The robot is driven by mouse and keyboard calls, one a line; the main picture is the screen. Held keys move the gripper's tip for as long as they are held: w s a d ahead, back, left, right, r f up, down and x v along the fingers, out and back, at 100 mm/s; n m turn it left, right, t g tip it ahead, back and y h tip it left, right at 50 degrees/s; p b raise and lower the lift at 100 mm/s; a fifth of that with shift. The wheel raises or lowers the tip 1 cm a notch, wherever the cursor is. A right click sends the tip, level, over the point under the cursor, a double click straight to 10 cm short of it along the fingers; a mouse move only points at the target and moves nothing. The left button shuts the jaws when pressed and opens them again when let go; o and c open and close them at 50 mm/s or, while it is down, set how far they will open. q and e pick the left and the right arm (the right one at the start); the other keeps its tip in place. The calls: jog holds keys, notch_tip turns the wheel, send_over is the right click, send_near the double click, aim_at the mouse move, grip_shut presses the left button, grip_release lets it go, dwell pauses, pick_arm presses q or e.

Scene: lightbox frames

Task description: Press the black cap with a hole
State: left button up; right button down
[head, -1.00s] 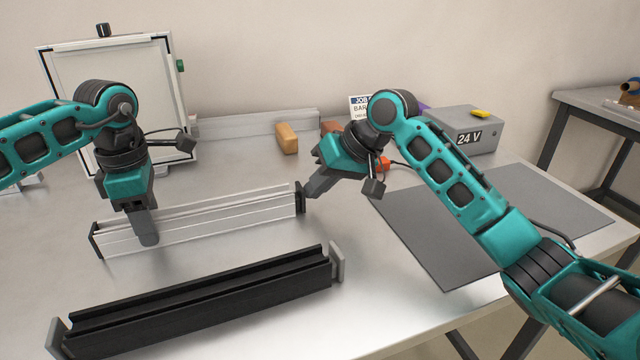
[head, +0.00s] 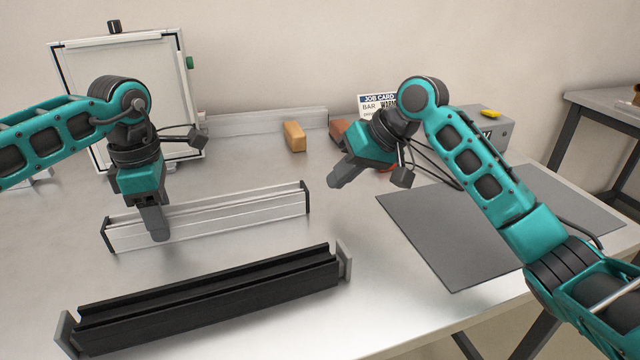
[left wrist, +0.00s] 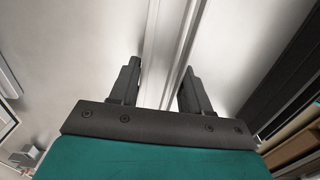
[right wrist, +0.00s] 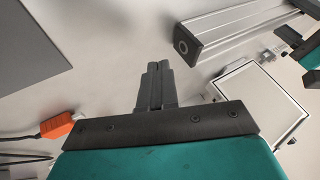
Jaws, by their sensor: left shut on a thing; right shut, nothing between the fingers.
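The silver aluminium profile (head: 210,222) lies on the table with a black cap at each end. The cap at its right end (head: 307,198) shows a round hole in the right wrist view (right wrist: 184,46) and sits against the profile end with no gap that I can make out. The other black cap (head: 108,235) is at the left end; its face is hidden. My left gripper (head: 159,236) is shut on the profile near its left end, fingers on either side in the left wrist view (left wrist: 158,85). My right gripper (head: 336,184) is shut and empty, apart from the right cap.
A black rail (head: 205,305) with grey end pieces lies in front. A grey mat (head: 440,235) is at right. Wooden blocks (head: 294,136), a job card (head: 378,100), a grey box (head: 495,130) and a white framed board (head: 120,85) stand behind.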

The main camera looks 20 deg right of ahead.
pick_arm(q)
jog(key=shift+a, duration=0.25)
pick_arm(e)
jog(key=v, duration=0.8)
pick_arm(q)
jog(key=o, duration=1.3)
jog(key=shift+r, duration=0.1)
